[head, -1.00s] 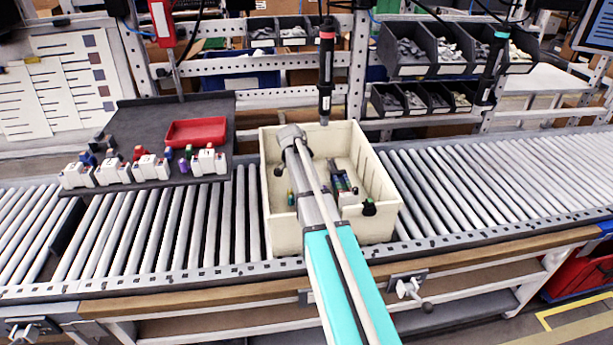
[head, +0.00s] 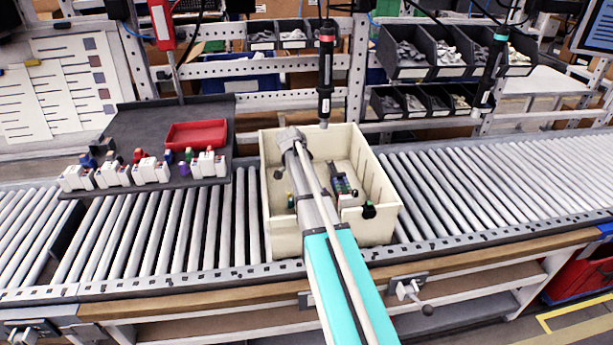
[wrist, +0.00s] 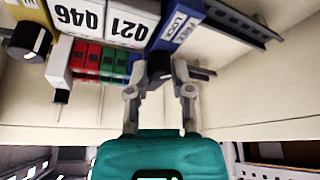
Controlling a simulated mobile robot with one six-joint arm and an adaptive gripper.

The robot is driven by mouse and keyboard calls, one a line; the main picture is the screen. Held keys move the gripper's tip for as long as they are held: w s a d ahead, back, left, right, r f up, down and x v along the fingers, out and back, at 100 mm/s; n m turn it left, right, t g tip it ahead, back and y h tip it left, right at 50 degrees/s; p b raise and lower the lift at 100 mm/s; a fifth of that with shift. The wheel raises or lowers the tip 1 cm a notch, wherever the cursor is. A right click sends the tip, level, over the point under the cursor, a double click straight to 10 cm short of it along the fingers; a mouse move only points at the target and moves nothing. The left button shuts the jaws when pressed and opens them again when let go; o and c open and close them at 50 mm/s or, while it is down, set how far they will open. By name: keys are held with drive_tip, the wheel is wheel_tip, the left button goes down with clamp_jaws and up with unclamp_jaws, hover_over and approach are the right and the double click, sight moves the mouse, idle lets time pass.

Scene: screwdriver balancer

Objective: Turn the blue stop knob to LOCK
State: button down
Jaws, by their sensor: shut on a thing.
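In the wrist view, a blue block (wrist: 182,22) carries the words FREE and LOCK, which appear tilted. A dark knob (wrist: 160,73) sits at its lower end, between the fingertips. My gripper (wrist: 160,77) is shut on this knob, one finger on each side. The knob's pointer direction is hidden by the fingers and shadow. In the head view, my arm reaches into a cream bin (head: 385,185), and my gripper and the knob are hidden there behind the arm.
In the wrist view, white modules marked 046 (wrist: 77,14) and 021 (wrist: 132,20) adjoin the blue block, with red and green terminals (wrist: 92,60) and another black knob (wrist: 29,41). The bin walls are close around. A black driver (head: 325,75) hangs over the bin.

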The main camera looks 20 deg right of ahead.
drive_tip(key=n+t, duration=0.1)
drive_tip(key=n, duration=0.3)
drive_tip(key=shift+d+n+t+y, duration=0.1)
drive_tip(key=shift+n+t+y, duration=0.2)
drive_tip(key=shift+t, duration=0.1)
drive_tip(key=n+t+y, duration=0.1)
drive_tip(key=n, duration=0.3)
drive_tip(key=n+y, duration=0.1)
drive_tip(key=n, duration=0.3)
drive_tip(key=shift+d+n+t+y, duration=0.15)
drive_tip(key=shift+n+t+y, duration=0.25)
drive_tip(key=shift+n+y, duration=0.9)
drive_tip(key=shift+n, duration=1.3)
drive_tip(key=shift+c, duration=2.4)
unclamp_jaws()
